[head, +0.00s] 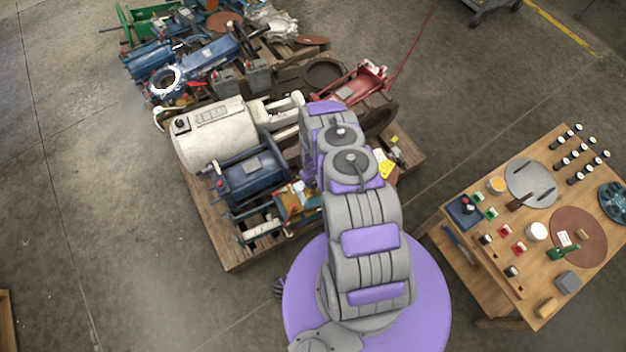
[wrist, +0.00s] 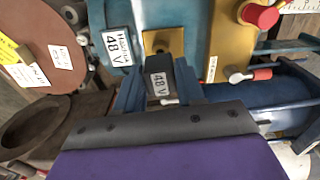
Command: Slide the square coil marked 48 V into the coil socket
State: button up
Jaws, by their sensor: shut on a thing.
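In the wrist view my gripper (wrist: 158,90) is shut on a dark square coil (wrist: 160,68) with a white "48 V" label facing the camera. The coil's far end is just before a brass square plate (wrist: 163,37) with a small dark opening, which looks like the coil socket. In the head view my arm hides the gripper and coil.
A gold block (wrist: 238,35) with a red knob (wrist: 260,16) and a red-tipped lever (wrist: 250,75) stand close on the right. A blue cylinder (wrist: 270,97) lies nearer. A loaded pallet (head: 235,258) and a wooden workbench (head: 545,218) flank me.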

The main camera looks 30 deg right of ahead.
aim_at(313, 185)
jog(key=shift+f, duration=0.45)
jog(key=shift+f+b, duration=0.35)
jog(key=shift+f, duration=0.9)
dwell(1.7)
jog(key=o, duration=1.2)
notch_tip(313, 185, up, 17)
jog(key=p, duration=0.4)
jog(key=shift+r+p, duration=0.1)
jog(key=shift+p, duration=0.2)
